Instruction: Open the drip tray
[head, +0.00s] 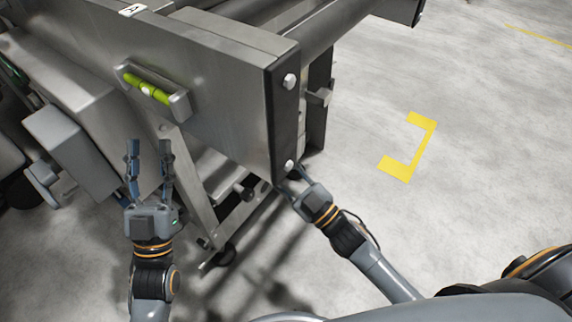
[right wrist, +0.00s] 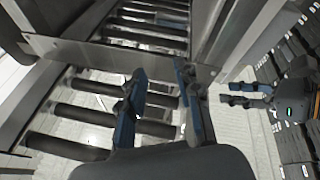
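I cannot single out the drip tray for certain; a steel conveyor frame (head: 215,85) with a black end plate (head: 284,120) fills the upper left of the head view. My left gripper (head: 150,150) is upright, open and empty, in front of grey boxes beside the frame. It also shows in the right wrist view (right wrist: 235,94). My right gripper (head: 288,170) is at the lower bolt of the end plate, with its fingertips partly hidden in the head view. In the right wrist view its two fingers (right wrist: 160,72) are spread, with nothing seen between them.
Dark rollers (right wrist: 100,115) show in the right wrist view. A frame leg (head: 238,222) stands below the panel. The floor to the right is clear, with a yellow corner mark (head: 412,150).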

